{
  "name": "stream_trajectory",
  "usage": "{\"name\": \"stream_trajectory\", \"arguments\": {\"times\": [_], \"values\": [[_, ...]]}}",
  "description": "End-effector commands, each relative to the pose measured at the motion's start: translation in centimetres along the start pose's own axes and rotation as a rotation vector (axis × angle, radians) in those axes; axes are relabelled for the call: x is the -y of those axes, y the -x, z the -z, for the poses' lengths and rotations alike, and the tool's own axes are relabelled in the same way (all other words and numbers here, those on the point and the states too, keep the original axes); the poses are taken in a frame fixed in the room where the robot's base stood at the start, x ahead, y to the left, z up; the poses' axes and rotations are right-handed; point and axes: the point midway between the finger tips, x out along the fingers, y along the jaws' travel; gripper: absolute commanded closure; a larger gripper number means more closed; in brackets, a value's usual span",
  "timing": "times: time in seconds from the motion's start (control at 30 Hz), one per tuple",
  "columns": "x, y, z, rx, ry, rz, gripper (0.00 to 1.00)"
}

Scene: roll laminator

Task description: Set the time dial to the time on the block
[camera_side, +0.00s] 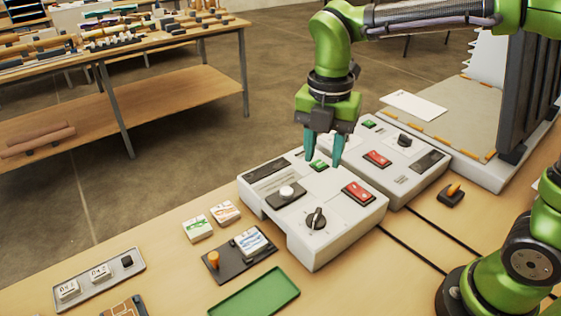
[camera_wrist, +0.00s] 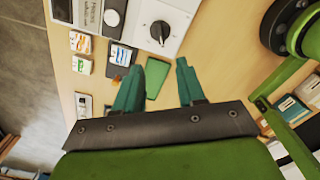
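The front white control box (camera_side: 312,212) carries a black pointer dial (camera_side: 316,218), which also shows in the wrist view (camera_wrist: 160,32). A white round knob (camera_side: 287,192) sits on a dark plate on the same box. A white block with blue markings (camera_side: 250,240) lies on a dark holder (camera_side: 228,270). Two small blocks with dark print (camera_side: 68,289) (camera_side: 100,272) sit in a grey tray. I cannot read the print surely, nor tell which block bears the time. My gripper (camera_side: 322,162) is open and empty above the boxes, apart from the dial; its fingers (camera_wrist: 167,65) point down.
A red switch (camera_side: 358,193) sits beside the dial, and a green button (camera_side: 319,165) is near my fingertips. A second white box (camera_side: 400,165) stands behind. Two coloured blocks (camera_side: 198,229) (camera_side: 225,212) and a green tray (camera_side: 255,293) lie on the table.

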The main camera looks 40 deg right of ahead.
Motion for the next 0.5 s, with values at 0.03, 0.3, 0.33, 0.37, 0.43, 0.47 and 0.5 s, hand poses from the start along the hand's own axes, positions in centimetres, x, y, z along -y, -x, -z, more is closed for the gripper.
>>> {"name": "stream_trajectory", "arguments": {"times": [0.03,0.3,0.33,0.37,0.43,0.47,0.5], "values": [[0.1,-1.1,0.0,-0.001,0.000,0.006,0.61],[0.1,-7.1,0.0,-0.001,0.000,0.005,0.61],[0.1,-7.8,0.0,-0.001,-0.001,0.005,0.61],[0.1,-8.4,0.0,-0.001,-0.001,0.006,0.61],[0.1,-9.9,0.0,-0.002,-0.002,0.006,0.61],[0.1,-10.4,0.0,-0.002,-0.002,0.005,0.61],[0.1,-11.2,0.0,-0.001,-0.002,0.004,0.61]]}}
